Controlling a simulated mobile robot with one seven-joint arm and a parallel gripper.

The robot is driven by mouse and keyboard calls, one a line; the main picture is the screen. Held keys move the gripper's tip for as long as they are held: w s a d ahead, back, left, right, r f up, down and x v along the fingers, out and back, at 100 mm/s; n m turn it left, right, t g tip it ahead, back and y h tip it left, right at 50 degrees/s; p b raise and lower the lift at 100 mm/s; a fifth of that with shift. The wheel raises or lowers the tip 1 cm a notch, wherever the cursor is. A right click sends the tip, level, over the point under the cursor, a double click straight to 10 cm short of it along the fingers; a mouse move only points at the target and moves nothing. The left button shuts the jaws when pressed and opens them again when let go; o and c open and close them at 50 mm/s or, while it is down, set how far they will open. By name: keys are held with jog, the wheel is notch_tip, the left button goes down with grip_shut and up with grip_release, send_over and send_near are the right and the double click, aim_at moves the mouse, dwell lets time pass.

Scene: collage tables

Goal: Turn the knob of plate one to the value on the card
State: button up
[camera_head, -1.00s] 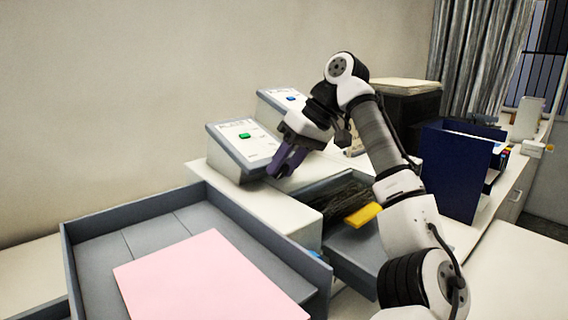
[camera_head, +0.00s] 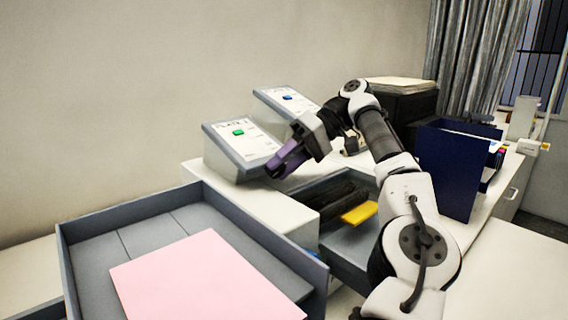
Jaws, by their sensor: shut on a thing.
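Plate one (camera_head: 254,142) is the nearer slanted panel on the counter, with a green square (camera_head: 238,132) on its face and lettering too small to read for certain. My gripper (camera_head: 274,171) has purple fingers and sits at the panel's lower right edge. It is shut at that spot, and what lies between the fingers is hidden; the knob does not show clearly.
A grey tray (camera_head: 90,228) with a pink sheet (camera_head: 205,278) fills the front left. An open drawer-like bin (camera_head: 345,246) with dark items and a yellow block (camera_head: 359,213) lies below my arm. A dark blue folder box (camera_head: 447,172) stands to the right.

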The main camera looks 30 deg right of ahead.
dwell(0.3)
jog(key=o, duration=1)
jog(key=shift+r, duration=0.1)
